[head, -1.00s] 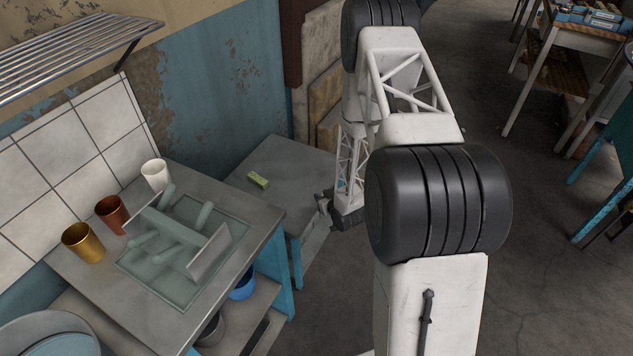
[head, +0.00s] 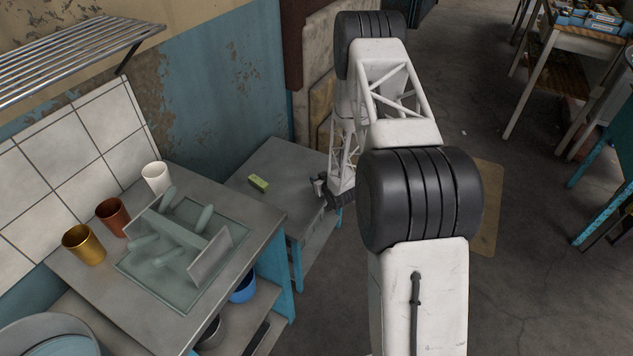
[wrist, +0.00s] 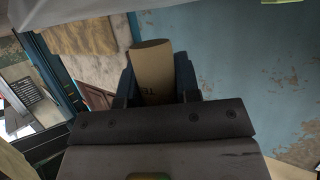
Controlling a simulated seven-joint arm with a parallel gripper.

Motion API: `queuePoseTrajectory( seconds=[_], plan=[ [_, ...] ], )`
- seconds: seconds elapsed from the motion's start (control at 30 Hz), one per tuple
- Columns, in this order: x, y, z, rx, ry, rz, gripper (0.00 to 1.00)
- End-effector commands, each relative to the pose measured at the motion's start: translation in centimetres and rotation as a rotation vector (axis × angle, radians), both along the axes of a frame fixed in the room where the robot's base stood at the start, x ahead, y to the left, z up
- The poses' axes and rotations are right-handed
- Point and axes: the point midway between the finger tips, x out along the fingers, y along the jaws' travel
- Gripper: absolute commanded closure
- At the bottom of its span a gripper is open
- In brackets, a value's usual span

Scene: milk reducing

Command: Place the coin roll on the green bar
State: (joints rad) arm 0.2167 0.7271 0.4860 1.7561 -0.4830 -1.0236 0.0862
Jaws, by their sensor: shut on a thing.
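The green bar (head: 258,183) is a small yellow-green block lying on the grey table at the back. My gripper (head: 321,190) is at the right edge of that table in the head view, to the right of the bar and apart from it. In the wrist view my gripper (wrist: 157,80) is shut on the coin roll (wrist: 153,62), a tan paper cylinder with dark lettering, gripped between the two dark fingers. Its lower end is hidden by the gripper body. The roll is too small to make out in the head view.
The grey table (head: 285,165) is otherwise bare around the bar. A nearer counter (head: 85,280) holds a glass-like rack (head: 180,235) and white, copper and gold cups. A blue wall (head: 215,90) stands behind. A wire shelf (head: 75,50) hangs upper left.

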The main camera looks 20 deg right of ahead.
Motion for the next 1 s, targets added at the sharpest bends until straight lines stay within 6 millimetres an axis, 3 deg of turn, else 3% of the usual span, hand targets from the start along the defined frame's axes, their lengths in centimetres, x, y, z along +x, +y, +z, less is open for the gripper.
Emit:
queuePoseTrajectory(
  seconds=[0.27,0.5,0.8,1.0],
  plan=[
    [0.3,0.0,0.0,0.000,-0.001,0.000,0.95],
    [2.7,-0.3,-0.3,0.000,-0.001,0.000,0.95],
    [2.6,-0.3,-2.9,0.000,0.000,0.000,0.95],
    [2.6,-0.3,-3.4,0.000,0.000,0.000,0.95]
  ],
)
